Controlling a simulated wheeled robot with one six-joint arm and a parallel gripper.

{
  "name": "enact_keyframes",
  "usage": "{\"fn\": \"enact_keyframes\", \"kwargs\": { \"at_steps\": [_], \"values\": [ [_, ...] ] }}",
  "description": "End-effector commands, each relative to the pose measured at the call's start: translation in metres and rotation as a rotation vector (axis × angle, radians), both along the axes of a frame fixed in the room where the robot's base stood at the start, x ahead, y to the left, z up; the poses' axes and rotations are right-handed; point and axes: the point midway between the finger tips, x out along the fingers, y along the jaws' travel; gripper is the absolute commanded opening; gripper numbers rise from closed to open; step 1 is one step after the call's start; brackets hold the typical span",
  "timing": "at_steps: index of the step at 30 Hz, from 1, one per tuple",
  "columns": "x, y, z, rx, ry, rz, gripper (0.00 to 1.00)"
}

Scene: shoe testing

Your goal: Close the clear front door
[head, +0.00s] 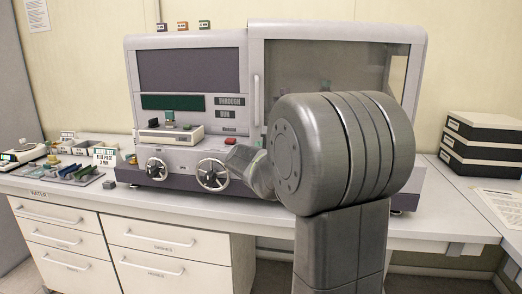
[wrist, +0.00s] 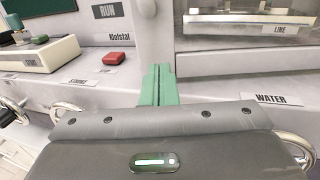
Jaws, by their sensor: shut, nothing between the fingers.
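The testing machine (head: 190,68) stands on the bench. Its clear front door (head: 335,62) is a tinted pane on the right half, with a tall vertical handle (head: 256,100) at its left edge. The door looks flush or nearly so with the front; my arm hides its lower part, so I cannot tell whether it is fully shut. In the wrist view my gripper (wrist: 158,85) has its green fingers together and empty, pointing at the machine front near a pale upright bar (wrist: 155,35). I cannot tell whether they touch it. In the head view the fingertips are hidden.
Labelled tools on a dark tray (head: 75,173) lie further left. Black boxes (head: 483,145) are stacked at the right. Drawers (head: 150,237) are below the bench.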

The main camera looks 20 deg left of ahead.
Motion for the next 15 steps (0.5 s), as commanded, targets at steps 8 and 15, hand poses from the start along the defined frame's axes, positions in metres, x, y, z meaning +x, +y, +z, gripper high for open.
{"fn": "enact_keyframes", "kwargs": {
  "at_steps": [8,15],
  "values": [
    [0.015,0.008,0.0,0.0,0.0,0.0,0.0],
    [0.016,0.009,0.0,0.0,0.0,0.0,0.0]
  ]
}}
